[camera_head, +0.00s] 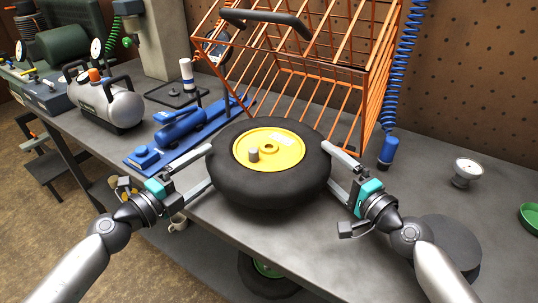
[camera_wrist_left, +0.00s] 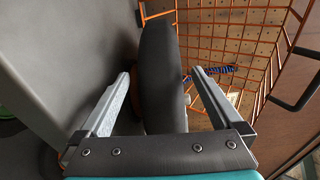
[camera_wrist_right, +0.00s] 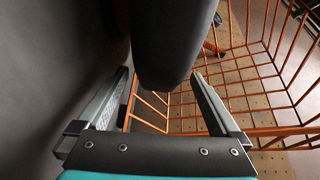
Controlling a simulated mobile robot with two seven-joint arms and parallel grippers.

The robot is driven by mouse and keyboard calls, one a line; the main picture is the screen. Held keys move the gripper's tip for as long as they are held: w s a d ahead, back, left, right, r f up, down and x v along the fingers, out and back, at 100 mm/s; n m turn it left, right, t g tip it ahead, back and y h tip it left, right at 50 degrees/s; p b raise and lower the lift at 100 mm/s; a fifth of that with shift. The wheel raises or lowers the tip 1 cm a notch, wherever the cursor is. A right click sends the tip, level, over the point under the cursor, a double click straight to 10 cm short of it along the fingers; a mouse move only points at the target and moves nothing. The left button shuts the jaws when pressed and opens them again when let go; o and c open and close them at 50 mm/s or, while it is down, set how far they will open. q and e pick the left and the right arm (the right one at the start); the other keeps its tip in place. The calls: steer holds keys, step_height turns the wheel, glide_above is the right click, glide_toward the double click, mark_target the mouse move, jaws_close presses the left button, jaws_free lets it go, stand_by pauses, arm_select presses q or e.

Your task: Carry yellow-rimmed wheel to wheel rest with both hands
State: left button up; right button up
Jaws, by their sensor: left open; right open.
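The yellow-rimmed wheel (camera_head: 268,150) lies flat, rim up, at the middle of the bench in the head view. Its thick black tyre shows in the left wrist view (camera_wrist_left: 162,75) and the right wrist view (camera_wrist_right: 170,40). My left gripper (camera_head: 208,168) is open at the tyre's left side, with one finger above and one below. My right gripper (camera_head: 328,164) is open at the right side in the same way. Gaps show beside the tyre in both wrist views. A dark round disc (camera_head: 450,243) sits at the right; I cannot tell whether it is the wheel rest.
An orange wire cage (camera_head: 310,70) stands close behind the wheel. A blue tool (camera_head: 182,133) lies to its left, with a silver tank (camera_head: 117,104) beyond. A small white dial (camera_head: 467,170) and a green dish (camera_head: 530,215) are at the right. The grey bench (camera_head: 290,225) is clear in front.

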mark_target(221, 155)
arm_select(q)
steer(key=shift+x, duration=2.85)
arm_select(e)
steer(key=shift+x, duration=2.25)
arm_select(q)
steer(key=shift+c, duration=0.2)
arm_select(e)
steer(key=shift+c, duration=0.2)
arm_select(q)
jaws_close()
arm_select(e)
jaws_close()
arm_select(q)
steer(key=shift+r, duration=0.2)
arm_select(e)
steer(key=shift+r, duration=0.25)
